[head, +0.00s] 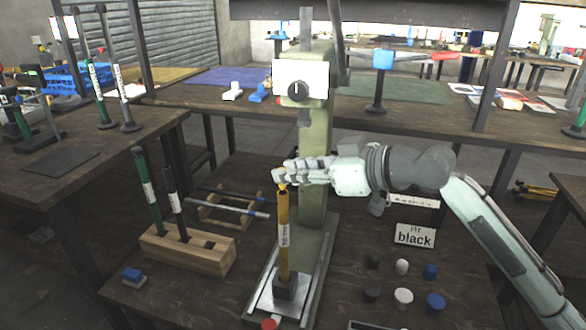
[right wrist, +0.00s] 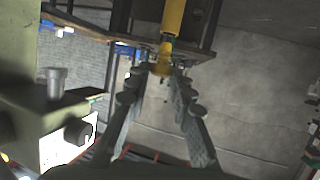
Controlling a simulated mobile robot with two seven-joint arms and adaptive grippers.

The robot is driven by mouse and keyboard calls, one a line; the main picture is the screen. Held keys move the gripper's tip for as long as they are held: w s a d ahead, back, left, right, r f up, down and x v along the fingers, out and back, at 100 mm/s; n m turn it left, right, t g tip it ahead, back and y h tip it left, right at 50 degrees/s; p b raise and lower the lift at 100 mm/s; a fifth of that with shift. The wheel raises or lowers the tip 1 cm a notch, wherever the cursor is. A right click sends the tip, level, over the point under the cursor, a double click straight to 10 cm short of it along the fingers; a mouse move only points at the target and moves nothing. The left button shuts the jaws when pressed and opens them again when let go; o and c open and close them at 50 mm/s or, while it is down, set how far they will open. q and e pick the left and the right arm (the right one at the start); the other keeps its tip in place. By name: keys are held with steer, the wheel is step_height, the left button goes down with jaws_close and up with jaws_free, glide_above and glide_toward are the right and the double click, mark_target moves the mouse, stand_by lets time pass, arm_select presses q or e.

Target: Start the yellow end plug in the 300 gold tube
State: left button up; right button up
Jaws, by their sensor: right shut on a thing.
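The gold tube (head: 284,235), with a white label, stands upright in a dark block (head: 287,287) on the press base. My right gripper (head: 281,183) reaches in from the right at the tube's top end. It is shut on the small yellow end plug (head: 283,187), which shows just below the fingertips. In the right wrist view the fingers (right wrist: 166,72) close around the yellow plug (right wrist: 161,64), in line with the tube's end (right wrist: 173,18). I cannot tell whether the plug's tip is inside the tube. My left gripper is not in view.
The green press column (head: 315,150) stands right behind the tube. A wooden block (head: 190,249) holding green and black tubes is at left, near a rack with a silver tube (head: 230,207). Several round caps (head: 403,297) and a "black" sign (head: 414,237) are at right.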

steer(key=shift+f+b, duration=0.6)
steer(key=shift+f, duration=0.7)
steer(key=o, duration=0.8)
steer(key=shift+o, duration=0.2)
steer(key=v, duration=1.2)
steer(key=shift+s+f, duration=0.1)
